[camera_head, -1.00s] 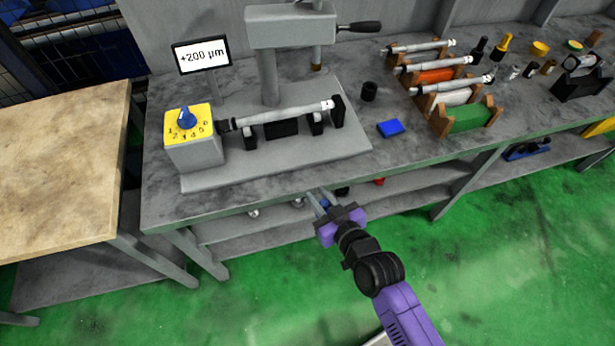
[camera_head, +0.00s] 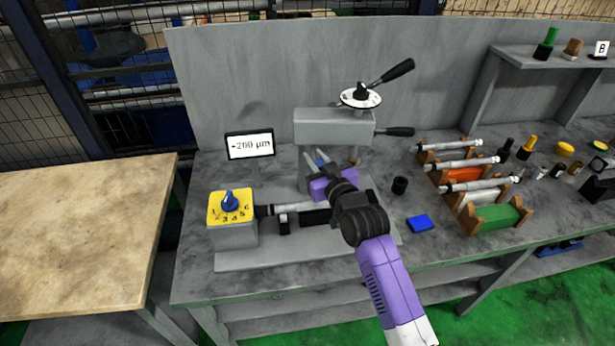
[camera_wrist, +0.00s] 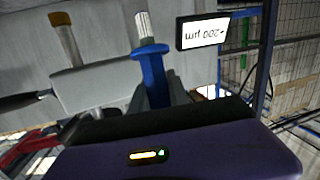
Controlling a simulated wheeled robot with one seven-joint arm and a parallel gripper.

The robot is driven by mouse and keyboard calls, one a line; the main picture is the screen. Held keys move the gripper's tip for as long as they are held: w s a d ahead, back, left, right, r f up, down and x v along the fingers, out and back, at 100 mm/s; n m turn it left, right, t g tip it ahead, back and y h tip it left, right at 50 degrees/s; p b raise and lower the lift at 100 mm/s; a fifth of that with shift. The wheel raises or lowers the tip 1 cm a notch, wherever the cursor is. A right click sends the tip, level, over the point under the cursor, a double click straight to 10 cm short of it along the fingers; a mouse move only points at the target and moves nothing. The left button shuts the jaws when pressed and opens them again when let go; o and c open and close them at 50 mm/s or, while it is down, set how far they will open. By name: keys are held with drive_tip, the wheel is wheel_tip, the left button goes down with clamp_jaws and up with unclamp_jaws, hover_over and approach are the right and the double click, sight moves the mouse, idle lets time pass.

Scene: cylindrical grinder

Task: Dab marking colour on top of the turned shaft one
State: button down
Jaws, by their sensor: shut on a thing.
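My gripper (camera_head: 317,160) is raised over the bench fixture, beside the grey press head (camera_head: 333,127). It is shut on a blue marking tool (camera_wrist: 153,75). In the wrist view the tool has a blue collar and a pale, ribbed tip pointing up in the picture, clear of any surface. A metal shaft (camera_head: 292,207) lies across the supports of the fixture. Its left end is at the yellow dial box (camera_head: 231,215). My arm hides its right part in the head view. The shaft cannot be made out in the wrist view.
A display (camera_head: 250,146) reads +200 µm, also in the wrist view (camera_wrist: 203,33). To the right are a black cup (camera_head: 400,185), a blue block (camera_head: 420,223), racks holding several shafts, and an empty green rack (camera_head: 497,216). A lever (camera_head: 392,72) tops the press.

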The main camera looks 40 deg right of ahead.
drive_tip(key=shift+f, duration=0.15)
drive_tip(key=shift+w+a+t, duration=0.1)
drive_tip(key=shift+a+t, duration=0.15)
drive_tip(key=shift+t, duration=0.05)
drive_tip(key=shift+f, duration=0.15)
drive_tip(key=shift+f+b, duration=2.35)
drive_tip(key=shift+f, duration=0.5)
drive_tip(key=shift+f+b, duration=0.7)
drive_tip(key=shift+r+p, duration=2.85)
drive_tip(key=shift+r, duration=0.8)
drive_tip(key=shift+f, duration=0.1)
